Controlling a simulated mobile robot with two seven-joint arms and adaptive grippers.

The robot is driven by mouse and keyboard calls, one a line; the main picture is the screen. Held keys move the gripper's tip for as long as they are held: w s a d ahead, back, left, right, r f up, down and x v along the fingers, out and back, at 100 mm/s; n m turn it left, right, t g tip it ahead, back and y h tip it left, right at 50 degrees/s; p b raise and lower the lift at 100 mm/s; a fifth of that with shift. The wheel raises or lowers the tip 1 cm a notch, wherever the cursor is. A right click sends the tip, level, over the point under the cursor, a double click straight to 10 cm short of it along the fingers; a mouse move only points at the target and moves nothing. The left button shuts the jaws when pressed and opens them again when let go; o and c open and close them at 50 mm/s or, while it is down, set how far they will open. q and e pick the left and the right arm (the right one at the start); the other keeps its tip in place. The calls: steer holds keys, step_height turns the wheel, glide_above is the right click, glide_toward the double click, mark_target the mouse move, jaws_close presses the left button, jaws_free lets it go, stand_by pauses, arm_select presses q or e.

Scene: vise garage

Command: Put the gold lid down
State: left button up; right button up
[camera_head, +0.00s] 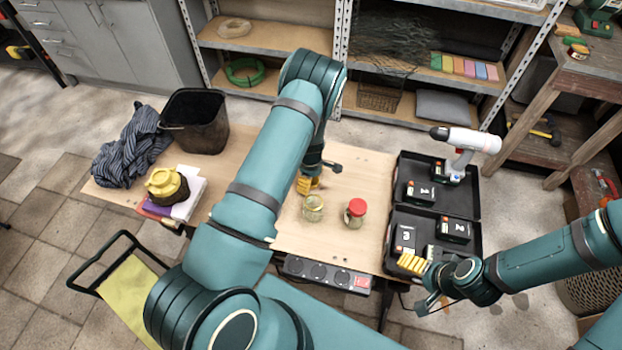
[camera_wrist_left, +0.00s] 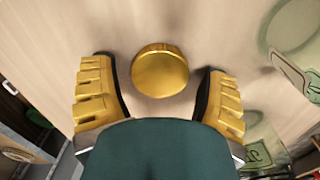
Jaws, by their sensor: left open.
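The gold lid (camera_wrist_left: 160,72) is a round, shiny disc. In the left wrist view it lies flat on the wooden tabletop, between the tips of my left gripper (camera_wrist_left: 160,88). The gripper's yellow fingers are open, with a gap on both sides of the lid. In the head view my left gripper (camera_head: 308,185) is low over the table, behind an open glass jar (camera_head: 313,208); I cannot make out the gold lid there. My right gripper (camera_head: 413,264) is at the front edge of the black case; its opening is unclear.
A red-lidded jar (camera_head: 355,212) stands right of the open jar. The black case (camera_head: 433,190) holds a drill (camera_head: 464,146) and batteries. A power strip (camera_head: 327,273) runs along the front edge.

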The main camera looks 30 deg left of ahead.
arm_select(q)
steer(key=shift+r+p, duration=0.6)
step_height(320, 180, up, 11)
steer(key=m+h, duration=0.1)
steer(key=m, duration=0.7)
glide_toward(319, 202)
steer(key=s+d+f+p, duration=0.1)
steer(key=s+d+f, duration=0.1)
steer(key=s+f, duration=0.1)
steer(key=shift+s+d, duration=0.15)
steer(key=shift+d, duration=0.1)
steer(key=s+d+r+m+t+h, duration=0.1)
steer(key=s+d+r+m+h, duration=0.1)
steer(key=s+d+r+m, duration=0.2)
steer(key=s+d+m, duration=0.3)
steer(key=d+m, duration=0.1)
steer(key=d, duration=0.2)
steer(key=shift+d+t+h, duration=0.3)
steer(key=shift+t+h, duration=0.1)
steer(key=shift+s+f, duration=0.1)
